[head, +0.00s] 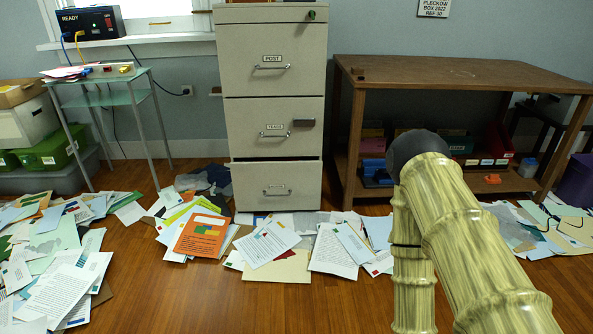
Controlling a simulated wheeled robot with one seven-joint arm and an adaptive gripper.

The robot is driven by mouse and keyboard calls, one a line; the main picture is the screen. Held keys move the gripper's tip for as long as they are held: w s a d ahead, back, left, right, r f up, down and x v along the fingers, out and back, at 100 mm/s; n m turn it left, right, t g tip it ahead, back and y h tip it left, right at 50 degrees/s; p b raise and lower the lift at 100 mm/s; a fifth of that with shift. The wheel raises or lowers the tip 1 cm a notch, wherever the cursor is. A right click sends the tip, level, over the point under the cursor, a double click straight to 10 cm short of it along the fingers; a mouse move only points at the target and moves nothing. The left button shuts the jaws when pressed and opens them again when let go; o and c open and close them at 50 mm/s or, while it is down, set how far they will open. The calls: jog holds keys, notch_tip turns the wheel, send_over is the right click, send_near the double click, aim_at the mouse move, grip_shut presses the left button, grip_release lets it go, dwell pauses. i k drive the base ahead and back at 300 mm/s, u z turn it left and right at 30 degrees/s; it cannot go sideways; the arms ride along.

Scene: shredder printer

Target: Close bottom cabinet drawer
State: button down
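The grey filing cabinet (274,54) stands against the back wall, left of the picture's middle. Its bottom drawer (247,190) is pulled out a little. The middle drawer (250,110) and top drawer (305,50) look shut. My arm, with a bamboo-like pattern, fills the lower right and bends at a dark joint. My gripper is not in view.
Papers (275,243) and folders cover the floor before the cabinet, some against the bottom drawer. A wooden table (455,80) with a lower shelf stands to the right. A glass side table (105,98) stands left. Bare wood floor (230,300) lies in the foreground.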

aim_at(262, 185)
jog(key=i, duration=1.15)
jog(key=u, duration=0.55)
